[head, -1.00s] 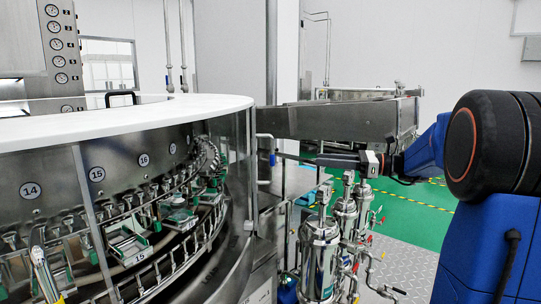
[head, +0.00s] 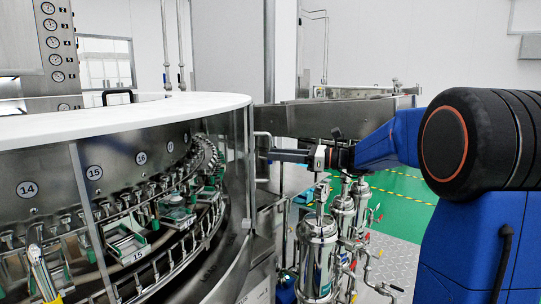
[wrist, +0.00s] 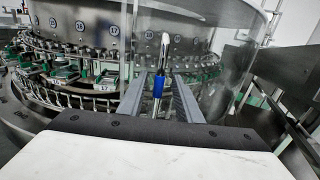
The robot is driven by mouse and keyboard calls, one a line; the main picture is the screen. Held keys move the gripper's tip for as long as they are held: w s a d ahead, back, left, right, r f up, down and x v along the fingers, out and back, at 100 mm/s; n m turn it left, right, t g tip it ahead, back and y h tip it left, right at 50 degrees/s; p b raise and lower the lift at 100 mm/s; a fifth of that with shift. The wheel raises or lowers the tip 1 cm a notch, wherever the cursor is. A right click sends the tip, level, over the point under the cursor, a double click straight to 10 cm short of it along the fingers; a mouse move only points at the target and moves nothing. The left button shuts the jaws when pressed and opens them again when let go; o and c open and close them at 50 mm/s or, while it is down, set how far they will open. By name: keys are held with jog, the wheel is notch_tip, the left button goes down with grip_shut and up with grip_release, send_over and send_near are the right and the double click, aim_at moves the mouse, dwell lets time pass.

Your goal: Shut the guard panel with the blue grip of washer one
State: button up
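The washer's clear curved guard panel (head: 238,165) stands at the right side of the round machine in the head view; it also shows in the wrist view (wrist: 228,62). A metal bar handle with a blue grip (wrist: 158,87) stands upright in the middle of the wrist view. My gripper (wrist: 160,98) is open, with one grey finger on each side of the grip and visible gaps to both. In the head view my gripper (head: 271,155) reaches leftward to the handle and mostly hides the blue grip. I cannot tell how far the panel stands open.
Inside the washer are numbered plates (head: 94,173) and several bottle holders. Steel filter housings (head: 318,255) with valves stand below my gripper. A steel trough (head: 330,118) runs behind my arm. Green floor (head: 400,205) is clear at the right.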

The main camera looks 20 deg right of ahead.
jog(key=shift+x, duration=1.55)
grip_shut()
